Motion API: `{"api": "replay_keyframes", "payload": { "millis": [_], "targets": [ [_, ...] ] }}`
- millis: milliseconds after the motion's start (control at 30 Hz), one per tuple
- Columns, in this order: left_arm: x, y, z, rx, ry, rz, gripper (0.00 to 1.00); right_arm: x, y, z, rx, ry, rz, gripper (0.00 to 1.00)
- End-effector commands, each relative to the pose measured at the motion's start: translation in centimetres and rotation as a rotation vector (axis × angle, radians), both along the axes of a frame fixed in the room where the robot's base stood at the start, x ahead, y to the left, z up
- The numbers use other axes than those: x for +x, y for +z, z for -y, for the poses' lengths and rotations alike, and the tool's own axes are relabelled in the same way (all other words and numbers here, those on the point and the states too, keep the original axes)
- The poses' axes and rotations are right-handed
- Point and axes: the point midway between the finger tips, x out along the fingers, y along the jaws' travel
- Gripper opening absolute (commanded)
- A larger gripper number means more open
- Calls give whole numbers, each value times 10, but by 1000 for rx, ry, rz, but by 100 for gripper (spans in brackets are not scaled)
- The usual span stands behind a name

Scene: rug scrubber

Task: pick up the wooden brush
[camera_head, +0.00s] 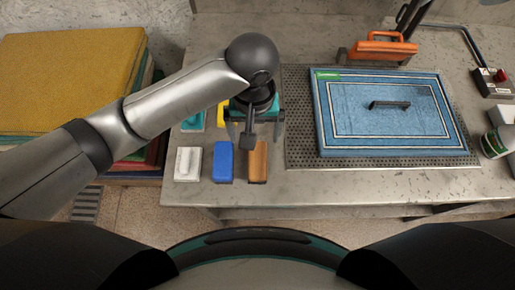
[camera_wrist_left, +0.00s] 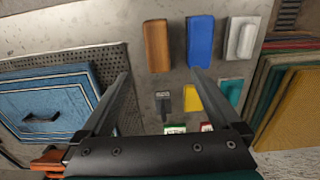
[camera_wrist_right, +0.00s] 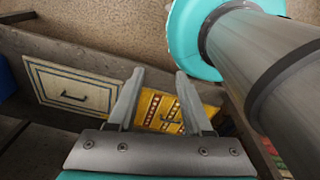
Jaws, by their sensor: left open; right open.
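The wooden brush (camera_head: 258,161) is a brown block lying on the grey bench near its front edge, right of a blue block. In the left wrist view the wooden brush (camera_wrist_left: 158,45) lies ahead, between the lines of the two fingers and beyond their tips. My left gripper (camera_head: 252,130) is open and empty above the bench, pointing down, just behind the brush. It also shows in the left wrist view (camera_wrist_left: 158,73). My right gripper (camera_wrist_right: 159,72) is open and empty, away from the brush, and out of the head view.
A blue block (camera_head: 223,161) and a white brush (camera_head: 188,163) lie left of the wooden brush. Teal and yellow tools lie behind, partly hidden. A blue rug (camera_head: 385,112) lies on a perforated plate to the right. Stacked rugs (camera_head: 75,75) stand at left. An orange-handled tool (camera_head: 382,47) stands behind.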

Motion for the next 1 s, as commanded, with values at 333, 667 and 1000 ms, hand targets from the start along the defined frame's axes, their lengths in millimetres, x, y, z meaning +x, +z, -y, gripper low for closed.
{"api": "replay_keyframes", "payload": {
  "millis": [333,667,1000],
  "targets": [
    [-1,-67,-2,9,5,-5,98,-12,-15,-6,7,-1,-18,50],
    [0,-100,0,4,3,-1,98,-10,-20,-7,8,0,-16,50],
    [-1,-145,5,6,3,-1,98,-8,-30,-5,5,1,-12,50]
  ]
}}
